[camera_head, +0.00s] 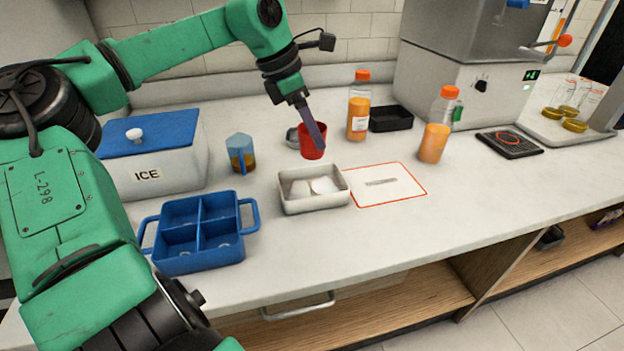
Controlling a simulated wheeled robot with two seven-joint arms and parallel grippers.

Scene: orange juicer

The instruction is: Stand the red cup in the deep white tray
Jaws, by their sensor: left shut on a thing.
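The red cup (308,146) is upright behind the white tray, near the middle of the counter. My left gripper (316,132) reaches down from above and is shut on the cup, with its fingers at the cup's rim. I cannot tell whether the cup's base touches the counter. The deep white tray (315,206) stands in front of the cup and holds a few white rounded things in its bottom. My right gripper is not in view.
A blue jug (240,146), a blue divided caddy (200,262) and an ICE box (165,172) stand left. Orange bottles (357,108) (435,133) stand right.

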